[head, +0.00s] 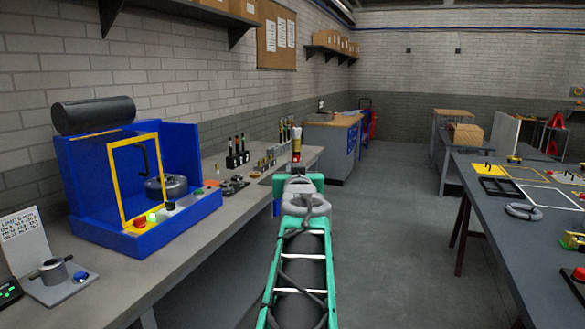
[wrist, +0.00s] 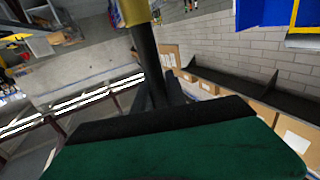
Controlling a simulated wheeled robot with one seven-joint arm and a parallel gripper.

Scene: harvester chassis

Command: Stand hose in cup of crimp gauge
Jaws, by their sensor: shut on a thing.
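My gripper (wrist: 158,102) shows in the wrist view as dark jaws ahead of a green body, shut on a black hose (wrist: 147,55). The hose has a yellow metal end (wrist: 133,12) at the top of that view. In the head view my arm reaches forward beside the left bench, and its links hide the jaws and most of the hose. What seems to be the crimp gauge (head: 70,289) stands at the near left of the bench. It is a grey plate with a metal cup (head: 54,272) and a blue button. The gripper is well apart from it.
A blue press-like machine (head: 95,190) with a yellow frame stands on the left bench (head: 215,225). Beyond it are a black rack (head: 237,159) with upright hoses and small parts. A dark table (head: 500,215) is at right. The floor between is clear.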

